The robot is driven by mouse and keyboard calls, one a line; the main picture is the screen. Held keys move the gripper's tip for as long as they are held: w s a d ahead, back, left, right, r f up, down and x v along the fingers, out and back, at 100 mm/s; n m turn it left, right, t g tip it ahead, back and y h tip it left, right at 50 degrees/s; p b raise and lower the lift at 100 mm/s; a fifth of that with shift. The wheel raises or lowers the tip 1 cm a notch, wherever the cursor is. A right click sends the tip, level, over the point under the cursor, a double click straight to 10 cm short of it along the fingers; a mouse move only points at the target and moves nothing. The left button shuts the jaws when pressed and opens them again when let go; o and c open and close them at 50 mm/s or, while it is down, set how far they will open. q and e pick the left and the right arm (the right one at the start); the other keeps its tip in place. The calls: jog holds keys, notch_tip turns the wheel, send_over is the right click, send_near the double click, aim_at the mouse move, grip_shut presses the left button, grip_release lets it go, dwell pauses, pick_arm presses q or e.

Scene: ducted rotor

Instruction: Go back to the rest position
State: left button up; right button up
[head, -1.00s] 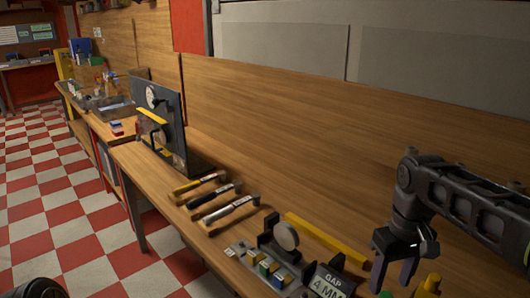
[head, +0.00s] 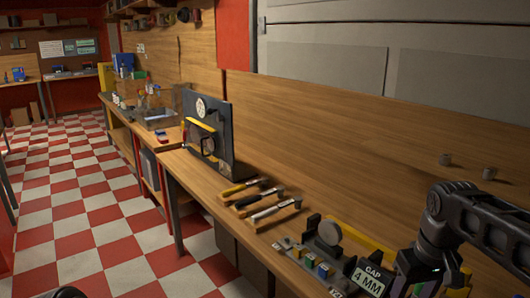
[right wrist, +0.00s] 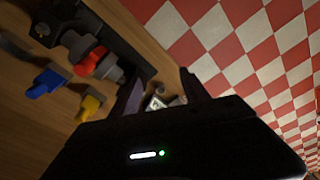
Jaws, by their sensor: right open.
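My right gripper (head: 412,287) is at the lower right of the head view, above the near end of the bench and beside the "GAP 4 MM" sign. Its jaws are apart, and the lower part is cut by the frame edge. In the right wrist view the two dark fingers (right wrist: 163,92) are spread, with nothing seen held between them. My left gripper is not seen; only a dark piece shows at the bottom left edge of the head view.
The wooden bench (head: 205,185) carries an upright dark panel (head: 222,152), several hammers (head: 262,207), a "GAP 4 MM" sign (head: 368,280) and a round grey disc (head: 329,232). Red, blue and yellow parts lie near the gripper; the red one (right wrist: 90,62) is closest. The checkered floor (head: 95,215) is clear.

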jog(key=w+a+f+t+y, duration=0.2)
jog(key=w+a+f+t, duration=0.2)
jog(key=w+a+f, duration=0.35)
jog(key=a+f+m+y, duration=0.1)
jog(key=a+f, duration=0.3)
jog(key=f, duration=0.4)
jog(key=a+f, duration=0.4)
jog(key=f, duration=0.5)
jog(key=s+a+f+g, duration=0.2)
jog(key=s+a+f, duration=0.2)
jog(key=s+f, duration=0.5)
jog(key=s+a+f+m+g+y, duration=0.1)
jog(key=s+a+f+g, duration=0.1)
jog(key=s+a+f, duration=0.3)
jog(key=s+f, duration=0.4)
jog(key=s, duration=0.6)
jog(key=shift+s+m+g, duration=0.3)
jog(key=shift+d, duration=0.15)
